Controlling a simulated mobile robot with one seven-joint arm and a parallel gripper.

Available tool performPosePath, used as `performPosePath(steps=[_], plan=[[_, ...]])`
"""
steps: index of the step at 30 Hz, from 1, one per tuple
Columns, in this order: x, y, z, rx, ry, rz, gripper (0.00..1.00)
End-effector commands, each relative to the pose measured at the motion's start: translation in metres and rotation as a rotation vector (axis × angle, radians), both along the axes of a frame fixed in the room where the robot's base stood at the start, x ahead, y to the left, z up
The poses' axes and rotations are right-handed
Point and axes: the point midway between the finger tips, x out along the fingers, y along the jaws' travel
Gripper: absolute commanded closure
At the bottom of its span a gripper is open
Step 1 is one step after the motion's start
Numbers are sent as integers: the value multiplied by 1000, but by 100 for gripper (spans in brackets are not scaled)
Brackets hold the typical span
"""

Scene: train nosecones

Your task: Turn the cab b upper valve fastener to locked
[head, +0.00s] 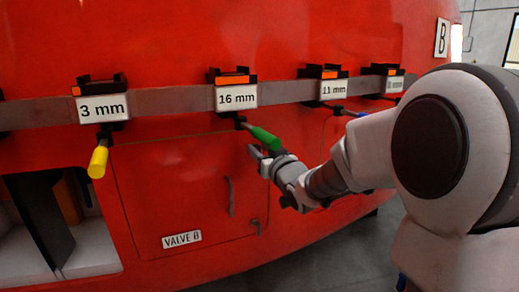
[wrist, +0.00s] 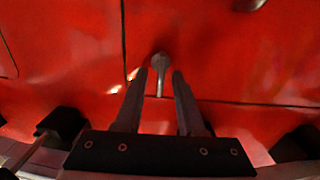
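The red door panel (head: 170,165) labelled VALVE B sits below the rail in the head view. In the wrist view a small grey fastener (wrist: 160,66) with a rounded head and short stem lies on the red surface beside a panel seam. My gripper (head: 260,159) is at the panel's upper right, just below the green handle. In the wrist view my gripper (wrist: 160,78) is open, with the fastener between its fingertips in the picture. I cannot tell whether the fingers touch it. In the head view my gripper and arm hide that spot. A lower fastener (head: 255,223) shows at the panel's right edge.
A grey rail (head: 165,101) crosses above, with labelled tool holders. A green-handled tool (head: 265,138) hangs close above my gripper, and a yellow-handled tool (head: 98,161) hangs left. A curved grey handle (head: 230,196) is on the panel. An open compartment (head: 45,225) is lower left.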

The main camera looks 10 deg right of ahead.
Motion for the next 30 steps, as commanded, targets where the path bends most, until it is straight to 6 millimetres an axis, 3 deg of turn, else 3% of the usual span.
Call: performPosePath(steps=[2,8,22,30], plan=[[0,0,0,0,0,0,63],[0,0,0,0,0,0,99],[0,0,1,13,2,0,100],[1,-2,2,124,25,0,100]])
